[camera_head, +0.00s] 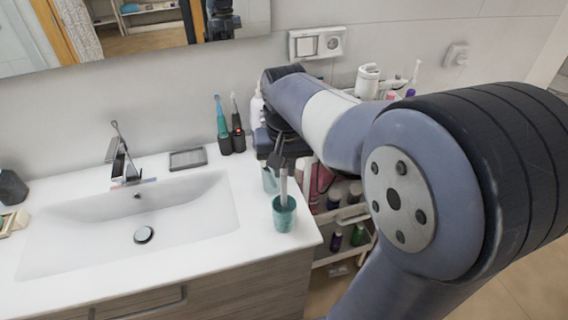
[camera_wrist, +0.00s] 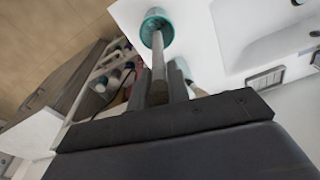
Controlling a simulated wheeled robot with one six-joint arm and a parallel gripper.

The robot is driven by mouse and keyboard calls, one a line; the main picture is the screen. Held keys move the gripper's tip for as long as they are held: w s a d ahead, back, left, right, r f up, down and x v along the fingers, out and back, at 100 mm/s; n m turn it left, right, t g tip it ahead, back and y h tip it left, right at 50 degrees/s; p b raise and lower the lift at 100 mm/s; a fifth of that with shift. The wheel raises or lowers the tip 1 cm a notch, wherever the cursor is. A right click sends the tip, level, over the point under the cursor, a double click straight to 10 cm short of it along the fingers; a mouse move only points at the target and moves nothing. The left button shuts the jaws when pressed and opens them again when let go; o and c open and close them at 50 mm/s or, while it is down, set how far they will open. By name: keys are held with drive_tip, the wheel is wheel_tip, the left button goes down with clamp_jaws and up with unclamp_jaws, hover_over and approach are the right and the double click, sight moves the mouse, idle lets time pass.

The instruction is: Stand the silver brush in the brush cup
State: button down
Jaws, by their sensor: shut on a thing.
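The teal brush cup (camera_head: 284,217) stands upright on the white counter near its front right corner. My gripper (camera_head: 281,162) is above it, shut on the silver brush (camera_head: 284,187), which hangs nearly upright. The brush's lower end reaches the cup's mouth and appears to be inside the rim; how deep it sits is hidden. In the wrist view the brush (camera_wrist: 158,62) runs from between my fingers to the opening of the cup (camera_wrist: 156,27). The brush's upper end is hidden by the gripper.
A translucent tumbler (camera_head: 269,180) stands just behind the cup. Two electric toothbrushes (camera_head: 230,135) and a soap dish (camera_head: 188,159) are further back. The sink (camera_head: 130,225) lies left. A cart (camera_head: 345,215) with several bottles stands right, below the counter's edge.

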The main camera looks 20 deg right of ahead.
sight(284, 181)
drive_tip(key=shift+f+b, duration=1.45)
drive_tip(key=shift+f, duration=0.9)
drive_tip(key=c, duration=1.3)
unclamp_jaws()
drive_tip(key=r, duration=0.3)
drive_tip(key=s+r, duration=0.1)
drive_tip(key=r, duration=0.6)
drive_tip(key=shift+s+a+r, duration=0.1)
drive_tip(key=shift+s+r, duration=0.05)
drive_tip(key=shift+r, duration=0.25)
drive_tip(key=shift+f, duration=0.2)
